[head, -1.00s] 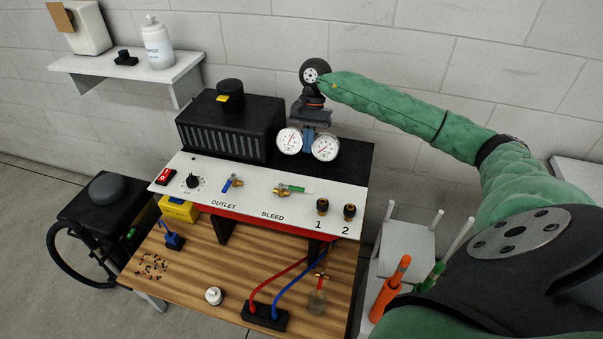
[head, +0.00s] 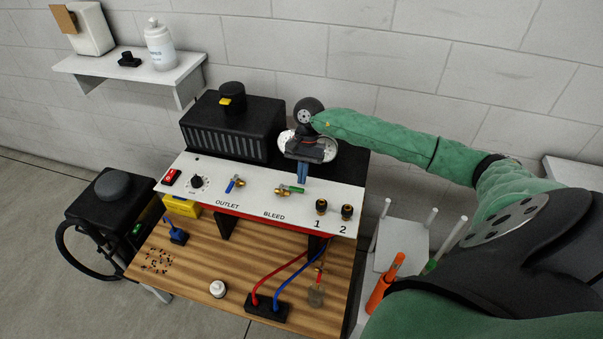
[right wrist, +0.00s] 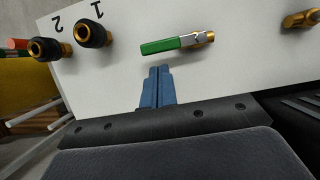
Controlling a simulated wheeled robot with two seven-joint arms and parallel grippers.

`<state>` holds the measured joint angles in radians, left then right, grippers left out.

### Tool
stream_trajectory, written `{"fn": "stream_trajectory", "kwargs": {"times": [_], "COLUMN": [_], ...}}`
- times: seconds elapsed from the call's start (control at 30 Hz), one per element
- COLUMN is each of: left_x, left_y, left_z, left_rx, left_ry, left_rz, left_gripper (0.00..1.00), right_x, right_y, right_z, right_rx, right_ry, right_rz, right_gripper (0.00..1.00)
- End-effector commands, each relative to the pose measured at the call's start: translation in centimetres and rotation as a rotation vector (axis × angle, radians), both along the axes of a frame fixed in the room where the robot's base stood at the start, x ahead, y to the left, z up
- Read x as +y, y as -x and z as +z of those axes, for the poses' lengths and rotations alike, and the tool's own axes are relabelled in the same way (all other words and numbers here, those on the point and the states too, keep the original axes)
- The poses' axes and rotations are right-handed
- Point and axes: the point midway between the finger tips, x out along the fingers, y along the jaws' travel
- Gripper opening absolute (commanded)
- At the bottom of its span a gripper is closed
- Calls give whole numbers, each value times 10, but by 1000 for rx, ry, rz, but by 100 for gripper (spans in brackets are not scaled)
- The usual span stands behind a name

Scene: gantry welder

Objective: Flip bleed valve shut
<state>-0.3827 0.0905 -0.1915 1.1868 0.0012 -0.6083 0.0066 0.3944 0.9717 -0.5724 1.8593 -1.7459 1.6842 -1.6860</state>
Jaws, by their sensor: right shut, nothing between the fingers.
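The bleed valve (head: 280,192) sits on the white panel above the word BLEED. It has a brass body and a green handle (head: 293,189) that points right, roughly along the panel. In the right wrist view the green handle (right wrist: 160,46) lies slightly tilted beside its brass body. My right gripper (head: 302,181) is shut and empty. Its blue fingertips are close to the handle's free end in the head view. In the right wrist view the shut fingertips (right wrist: 160,69) point at the handle, with a small gap in the picture; contact cannot be told. My left gripper is not in view.
The blue-handled outlet valve (head: 236,183) is left of the bleed valve. Two black-and-brass connectors (head: 334,209) are to its right. Gauges (head: 325,152) stand behind my right wrist, partly hidden. A black ribbed box (head: 232,130) stands behind the panel.

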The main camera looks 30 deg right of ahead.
Motion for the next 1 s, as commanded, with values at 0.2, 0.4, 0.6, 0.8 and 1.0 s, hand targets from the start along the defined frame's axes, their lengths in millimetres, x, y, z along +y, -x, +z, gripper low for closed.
{"fn": "stream_trajectory", "kwargs": {"times": [0.2,0.4,0.6,0.8,1.0], "left_x": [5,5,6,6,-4], "left_y": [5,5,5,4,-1], "left_z": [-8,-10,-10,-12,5], "left_rx": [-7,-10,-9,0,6], "left_ry": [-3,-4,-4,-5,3], "left_rz": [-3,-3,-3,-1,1], "left_gripper": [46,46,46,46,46], "right_x": [6,7,6,7,7], "right_y": [5,5,5,6,8], "right_z": [1,0,0,-1,-1], "right_rx": [-2,-2,-2,-1,-1], "right_ry": [0,0,0,0,-1], "right_rz": [1,1,1,-14,-46], "right_gripper": [0,0,0,0,0]}}
